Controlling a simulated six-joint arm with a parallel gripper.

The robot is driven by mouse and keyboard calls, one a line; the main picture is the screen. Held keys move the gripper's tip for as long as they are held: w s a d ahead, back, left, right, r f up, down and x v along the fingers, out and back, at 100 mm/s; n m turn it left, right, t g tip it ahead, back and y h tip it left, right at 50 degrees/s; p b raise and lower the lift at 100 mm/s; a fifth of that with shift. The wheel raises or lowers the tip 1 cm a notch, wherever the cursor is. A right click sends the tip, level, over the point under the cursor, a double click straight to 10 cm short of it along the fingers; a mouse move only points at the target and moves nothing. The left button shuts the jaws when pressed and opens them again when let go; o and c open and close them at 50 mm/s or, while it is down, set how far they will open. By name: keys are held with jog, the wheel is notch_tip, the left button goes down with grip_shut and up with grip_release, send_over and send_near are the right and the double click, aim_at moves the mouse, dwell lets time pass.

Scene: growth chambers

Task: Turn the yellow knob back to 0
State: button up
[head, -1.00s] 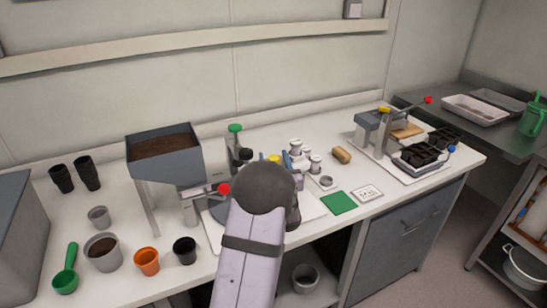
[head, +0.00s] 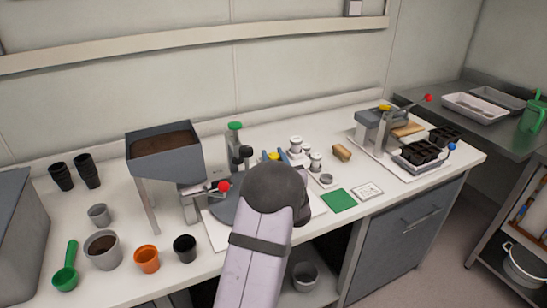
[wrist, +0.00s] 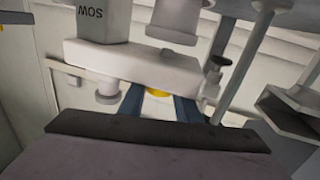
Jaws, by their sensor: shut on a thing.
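The yellow knob (wrist: 158,93) shows in the wrist view between the two blue fingers of my gripper (wrist: 160,98), low on a pale grey machine body (wrist: 135,65). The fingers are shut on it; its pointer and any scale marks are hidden. My wrist and forearm hide most of the machine there.
A soil hopper (head: 165,150) and a red-tipped lever (head: 223,187) stand to the left. Small grey-white cylinders (head: 315,162), a green square (head: 338,202) and a white card (head: 367,192) lie right. A press with black trays (head: 420,155) stands farther right. Several pots fill the left front.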

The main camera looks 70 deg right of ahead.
jog(key=shift+n+t+y+p, duration=0.35)
jog(key=shift+n+t+y, duration=2.05)
jog(key=shift+t+y, duration=0.15)
jog(key=o, duration=1.1)
jog(key=shift+c, duration=0.2)
jog(key=b+v, duration=0.2)
jog(key=v, duration=0.5)
jog(key=shift+s, duration=0.15)
